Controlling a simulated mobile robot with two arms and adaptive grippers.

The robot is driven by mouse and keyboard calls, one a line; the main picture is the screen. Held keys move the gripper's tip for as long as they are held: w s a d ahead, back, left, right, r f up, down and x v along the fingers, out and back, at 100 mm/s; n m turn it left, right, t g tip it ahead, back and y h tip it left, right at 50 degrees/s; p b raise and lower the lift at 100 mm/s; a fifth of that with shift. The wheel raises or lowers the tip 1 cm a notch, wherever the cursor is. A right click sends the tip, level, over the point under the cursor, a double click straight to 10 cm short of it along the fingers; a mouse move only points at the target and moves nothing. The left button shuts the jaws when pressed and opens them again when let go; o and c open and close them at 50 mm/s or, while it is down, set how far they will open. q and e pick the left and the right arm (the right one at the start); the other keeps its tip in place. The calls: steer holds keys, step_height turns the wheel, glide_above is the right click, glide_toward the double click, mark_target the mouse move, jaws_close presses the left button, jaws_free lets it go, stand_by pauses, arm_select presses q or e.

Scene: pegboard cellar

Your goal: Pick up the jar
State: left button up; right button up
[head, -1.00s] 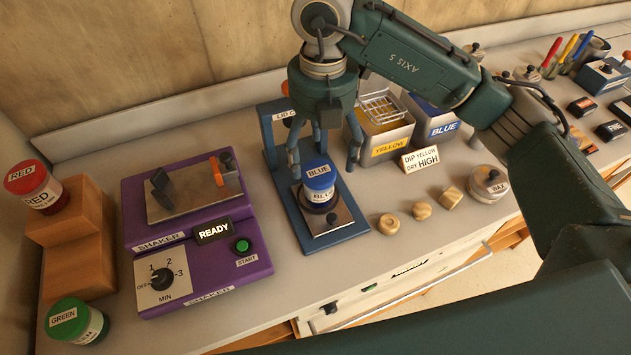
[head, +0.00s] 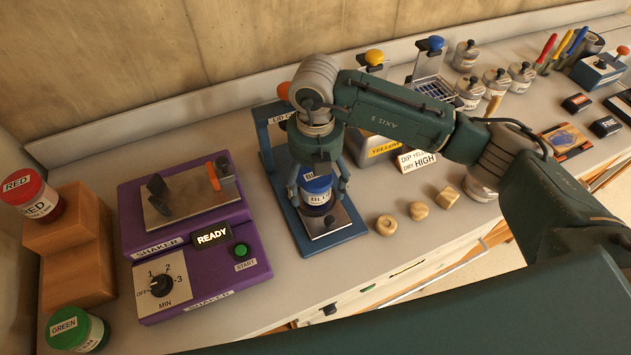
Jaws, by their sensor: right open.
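The jar with a blue lid and a white BLUE label (head: 318,195) stands upright on the plate of the blue lid stand (head: 345,235). My right gripper (head: 318,193) comes down from above, its fingers spread open on both sides of the jar. Its palm hides the back of the lid. I cannot tell whether the fingers touch the jar. My left gripper is not in view.
A purple shaker (head: 190,245) reading READY stands to the left. A red jar (head: 32,195) sits on wooden steps (head: 75,240), with a green jar (head: 78,330) in front. Wooden pieces (head: 418,211) lie right of the stand.

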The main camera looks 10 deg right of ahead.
steer(key=shift+f, duration=0.6)
steer(key=c, duration=1.5)
steer(key=shift+c, duration=0.3)
